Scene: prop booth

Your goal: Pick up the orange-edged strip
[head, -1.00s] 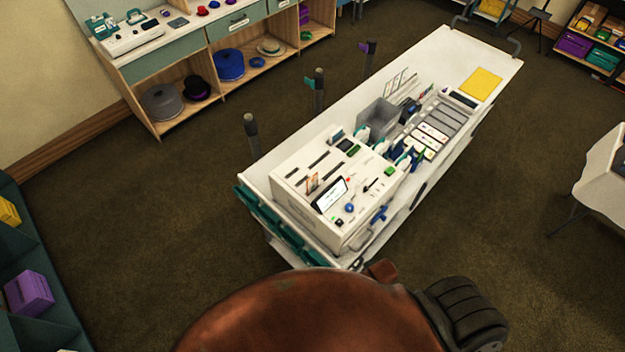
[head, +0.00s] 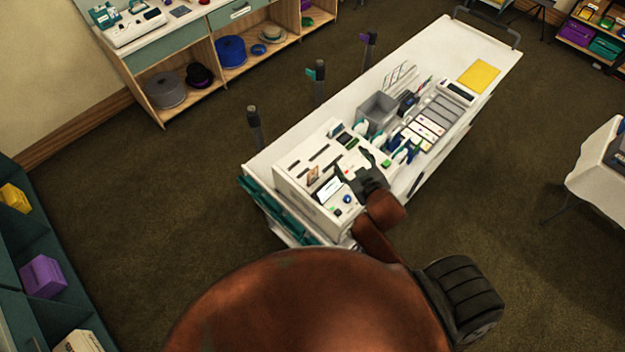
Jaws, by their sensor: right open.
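A small strip with an orange-brown edge (head: 313,175) stands upright in a slot on top of the white box (head: 290,194), near its left side. It is too small to make out in detail. My right gripper (head: 353,165) is over the right part of the box top, to the right of the strip and apart from it. It is open, with nothing visible between its fingers. The gripper hides part of the box top. My left gripper is not in view.
The box sits at the near end of a long white cart (head: 440,62). A grey bin (head: 376,112), a tray with cards (head: 428,126) and a yellow pad (head: 479,74) lie farther along. Dark posts (head: 319,85) line the cart's left side. Dark slots and a small screen (head: 329,189) are near the strip.

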